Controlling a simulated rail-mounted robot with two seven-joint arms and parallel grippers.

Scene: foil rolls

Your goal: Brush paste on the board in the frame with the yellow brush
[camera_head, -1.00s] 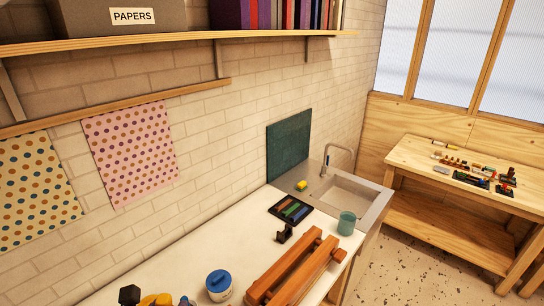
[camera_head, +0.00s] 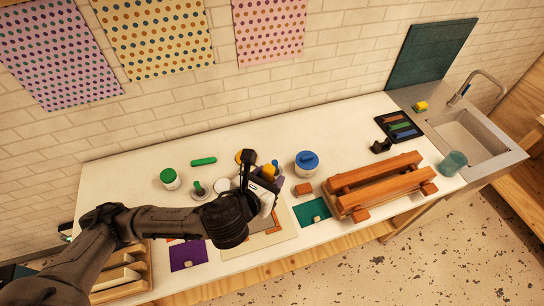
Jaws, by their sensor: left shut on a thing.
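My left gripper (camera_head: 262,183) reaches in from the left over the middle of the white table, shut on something. A yellow piece (camera_head: 268,172) shows at its fingers, possibly part of the yellow brush, but the gripper hides most of it. Below the gripper lies a flat tan item (camera_head: 270,240) with a brown inner area, perhaps the board in its frame; my wrist covers part of it. I cannot tell whether the held thing touches it. A white jar with a blue lid (camera_head: 306,162) stands to the right of the gripper. My right gripper is not in view.
A green-lidded jar (camera_head: 169,179), a green bar (camera_head: 204,161) and a green-knobbed tool (camera_head: 199,189) stand left of the gripper. A wooden press (camera_head: 375,178), a teal cup (camera_head: 453,163) and a sink (camera_head: 468,135) are to the right. A purple sheet (camera_head: 187,256) lies near the front edge.

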